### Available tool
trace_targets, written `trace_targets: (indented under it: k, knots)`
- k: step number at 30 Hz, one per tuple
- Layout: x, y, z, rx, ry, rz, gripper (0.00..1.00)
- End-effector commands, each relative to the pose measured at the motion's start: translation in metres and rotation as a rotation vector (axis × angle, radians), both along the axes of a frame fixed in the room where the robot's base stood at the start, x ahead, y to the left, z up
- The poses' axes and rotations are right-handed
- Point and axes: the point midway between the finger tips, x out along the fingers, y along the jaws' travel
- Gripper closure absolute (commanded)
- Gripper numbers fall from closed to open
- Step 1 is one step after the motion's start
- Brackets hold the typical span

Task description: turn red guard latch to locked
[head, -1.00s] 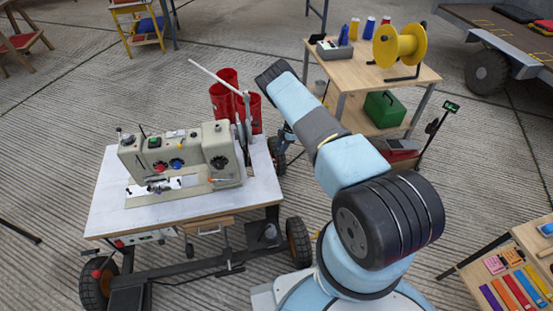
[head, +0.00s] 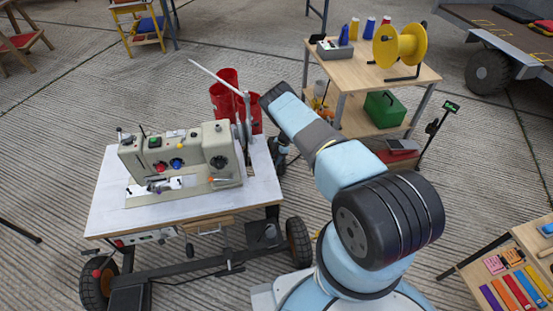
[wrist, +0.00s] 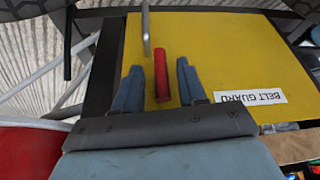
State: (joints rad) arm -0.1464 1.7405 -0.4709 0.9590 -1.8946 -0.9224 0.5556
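The red guard latch (wrist: 161,76) is a short red bar on the yellow belt guard panel (wrist: 220,55), seen in the wrist view. A label reading BELT GUARD (wrist: 250,97) appears upside down on the panel. My gripper (wrist: 157,84) is open, with one blue-grey finger on each side of the latch and a visible gap on both sides. A grey metal hook or rod (wrist: 146,25) is just beyond the latch's far end. In the head view, the latch and my fingers cannot be made out near the sewing machine's right end.
The sewing machine (head: 180,155) stands on a wheeled table (head: 105,210). Red cylinders (head: 222,98) are behind it, close to my arm. A wooden cart with a yellow spool (head: 400,45) stands to the right of my arm.

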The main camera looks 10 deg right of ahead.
Motion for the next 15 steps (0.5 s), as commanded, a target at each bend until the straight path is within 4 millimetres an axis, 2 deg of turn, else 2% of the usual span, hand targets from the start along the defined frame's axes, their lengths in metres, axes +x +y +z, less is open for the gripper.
trace_targets:
  k: [2, 12, 15]
  knots:
    - [0.0000, -0.0005, 0.0000, 0.000, 0.000, 0.000, 0.67]
    - [0.0002, -0.0013, 0.0002, 0.000, -0.001, -0.001, 1.00]
    - [0.0003, -0.0015, 0.0002, 0.000, -0.001, -0.001, 1.00]
